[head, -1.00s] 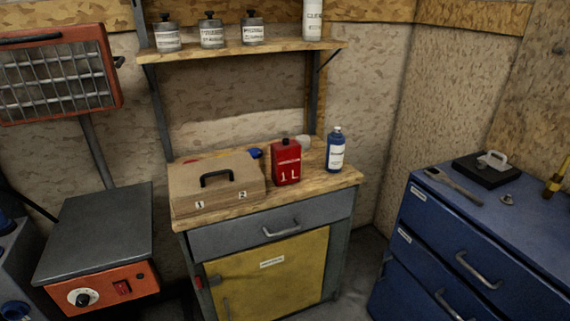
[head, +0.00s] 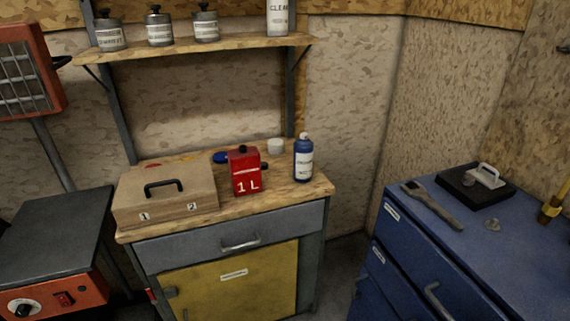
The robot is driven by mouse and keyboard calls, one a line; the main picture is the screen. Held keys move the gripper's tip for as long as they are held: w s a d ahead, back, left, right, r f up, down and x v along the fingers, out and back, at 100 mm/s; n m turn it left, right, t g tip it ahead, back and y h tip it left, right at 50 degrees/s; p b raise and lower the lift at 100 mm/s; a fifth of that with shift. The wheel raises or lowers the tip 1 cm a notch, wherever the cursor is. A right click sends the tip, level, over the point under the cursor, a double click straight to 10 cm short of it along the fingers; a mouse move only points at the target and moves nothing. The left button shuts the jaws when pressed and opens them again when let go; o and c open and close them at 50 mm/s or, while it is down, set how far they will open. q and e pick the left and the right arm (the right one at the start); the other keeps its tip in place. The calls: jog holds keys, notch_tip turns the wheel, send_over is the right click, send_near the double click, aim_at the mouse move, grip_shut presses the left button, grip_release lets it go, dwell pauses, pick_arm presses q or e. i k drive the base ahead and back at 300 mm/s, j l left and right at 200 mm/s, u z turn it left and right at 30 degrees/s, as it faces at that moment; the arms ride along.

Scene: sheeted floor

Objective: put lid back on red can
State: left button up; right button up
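The red can (head: 245,176), marked 1 L, stands upright on the wooden top of the grey and yellow cabinet. A small dark piece shows at its top, and I cannot tell whether it is a cap or the spout. Behind the wooden box lie a blue round piece (head: 220,157), which looks like a lid, and a small red piece (head: 156,166), mostly hidden by the box. I cannot tell which of these is the can's lid. Neither of my grippers is in view.
A wooden box (head: 195,192) with a black handle stands left of the can. A blue bottle (head: 303,164) and a white piece (head: 275,146) stand to its right. A blue drawer cabinet (head: 470,240) is at right, an orange-fronted machine (head: 50,250) at left. Floor shows between the cabinets.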

aim_at(244, 162)
jog(key=i+l+z, duration=0.2)
jog(key=l, duration=0.2)
jog(key=l+z, duration=0.15)
jog(key=l, duration=0.25)
jog(key=i+l+z, duration=0.2)
jog(key=i+l, duration=0.05)
jog(key=l, duration=0.1)
